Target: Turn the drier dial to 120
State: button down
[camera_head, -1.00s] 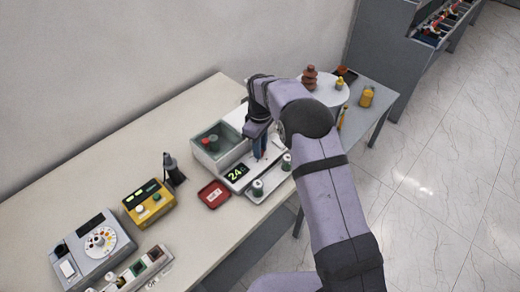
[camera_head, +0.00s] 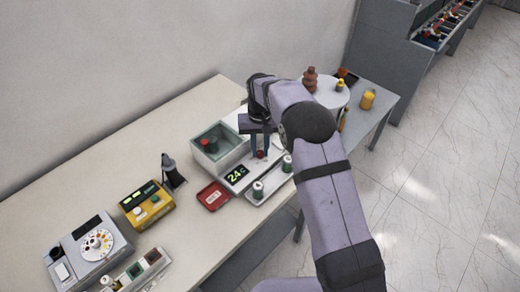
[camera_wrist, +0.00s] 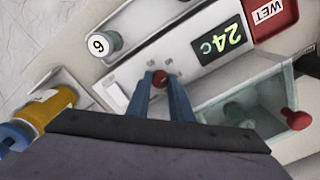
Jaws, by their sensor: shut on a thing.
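The drier (camera_head: 222,154) is a light box with a glass-topped chamber and a black display (camera_head: 236,174) reading 24c in green. The same display (camera_wrist: 222,40) shows upside down in the wrist view. The small red dial (camera_wrist: 160,76) sits on the drier's pale panel, beside the display. My gripper (camera_wrist: 160,84) points down at the panel, its two blue fingers shut on the dial. In the head view, my gripper (camera_head: 260,156) has the red dial between its fingertips. Any scale marks around the dial are too small to read.
A tray with white-capped bottles (camera_head: 258,189) stands in front of the drier. A red WET tray (camera_head: 212,196) lies to its left. A yellow bottle (camera_wrist: 52,112) is left in the wrist view.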

aim_at(260, 153)
jog(key=m, duration=0.6)
jog(key=shift+r+m, duration=0.1)
jog(key=shift+m, duration=0.2)
jog(key=shift+w, duration=0.1)
dwell(0.3)
jog(key=c, duration=1.8)
grip_release()
jog(key=shift+c, duration=0.2)
jog(key=shift+r+b, duration=1.4)
jog(key=shift+r, duration=2.25)
